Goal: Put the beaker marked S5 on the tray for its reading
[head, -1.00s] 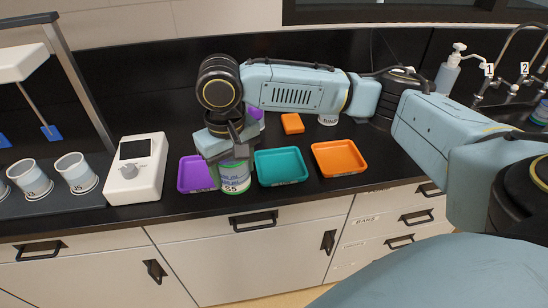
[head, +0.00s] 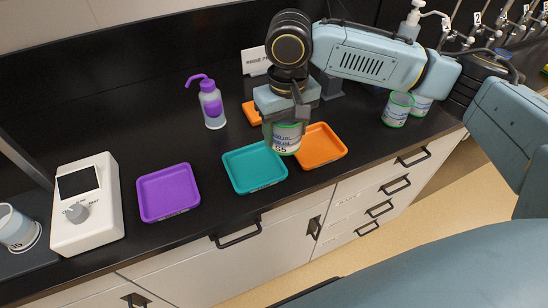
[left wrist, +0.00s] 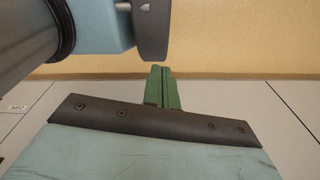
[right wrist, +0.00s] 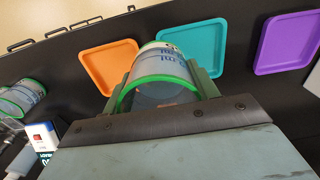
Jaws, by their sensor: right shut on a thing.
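The beaker marked S5 (head: 286,139) has a green rim and a white label with blue print. My right gripper (head: 284,118) is shut on it and holds it roughly upright. In the head view it overlaps the gap between the teal tray (head: 254,182) and the orange tray (head: 325,157); its height above them is hard to tell. The right wrist view shows the beaker (right wrist: 165,62) between the green fingers, with its contents unclear. A purple tray (head: 168,205) lies empty to the left. My left gripper (left wrist: 162,88) is shut and empty, seen only in its wrist view.
A white meter with a dial (head: 86,225) stands left of the purple tray. A wash bottle (head: 212,105) and an orange block (head: 251,112) stand behind the trays. Green-rimmed beakers (head: 397,110) stand at the right, near numbered taps (head: 478,30). Cupboard handles line the front edge.

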